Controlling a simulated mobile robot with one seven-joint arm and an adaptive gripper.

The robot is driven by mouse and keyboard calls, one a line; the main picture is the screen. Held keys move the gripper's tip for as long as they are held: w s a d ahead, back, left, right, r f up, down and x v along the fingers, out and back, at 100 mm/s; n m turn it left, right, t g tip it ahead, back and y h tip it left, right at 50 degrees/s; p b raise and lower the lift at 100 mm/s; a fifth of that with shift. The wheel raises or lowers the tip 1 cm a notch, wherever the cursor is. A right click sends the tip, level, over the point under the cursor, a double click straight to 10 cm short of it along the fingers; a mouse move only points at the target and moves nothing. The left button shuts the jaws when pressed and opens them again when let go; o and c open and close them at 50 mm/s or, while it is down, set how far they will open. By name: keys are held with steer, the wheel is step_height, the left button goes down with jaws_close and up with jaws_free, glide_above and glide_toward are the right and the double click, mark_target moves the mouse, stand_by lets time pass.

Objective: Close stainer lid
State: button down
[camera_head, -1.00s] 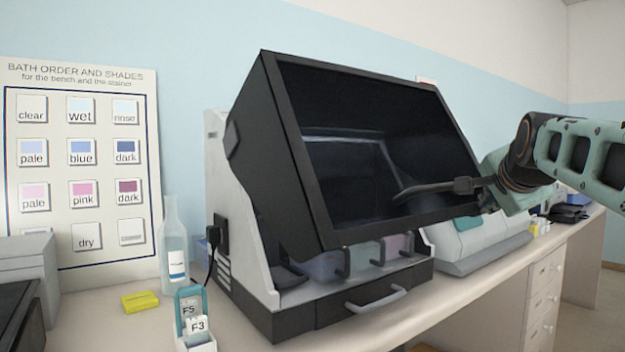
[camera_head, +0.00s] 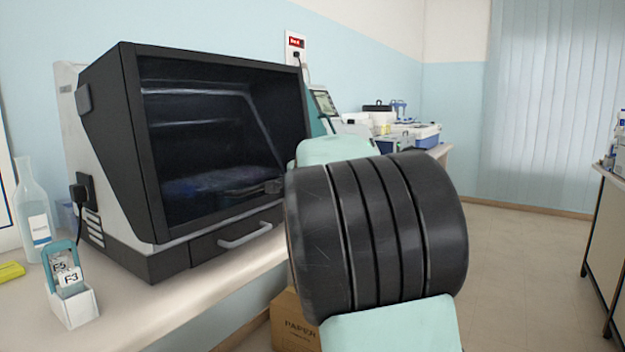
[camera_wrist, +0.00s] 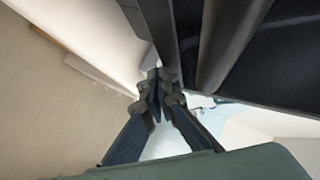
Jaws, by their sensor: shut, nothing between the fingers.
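The stainer (camera_head: 72,140) stands on the bench at the left, with a white side and a dark base. Its black-framed lid (camera_head: 160,215) with a dark glass window is down over the front. The lid's lower edge lies along the top of the drawer front, and I see no gap there.
A drawer handle (camera_head: 245,235) sticks out below the lid. A slide holder (camera_head: 72,300) and a clear bottle (camera_head: 33,210) stand left of the stainer. A paper carton (camera_head: 295,325) is on the floor below the bench. Open floor lies at the right.

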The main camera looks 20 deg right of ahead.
steer(key=w+a+f, duration=0.1)
steer(key=w+f, duration=0.1)
steer(key=w+a+f+p, duration=0.1)
steer(key=w+a+f, duration=0.1)
steer(key=shift+w+a+f, duration=0.1)
steer(key=shift+w+f, duration=0.05)
steer(key=shift+f, duration=0.05)
steer(key=shift+w+a+f, duration=0.2)
steer(key=shift+a+f, duration=0.1)
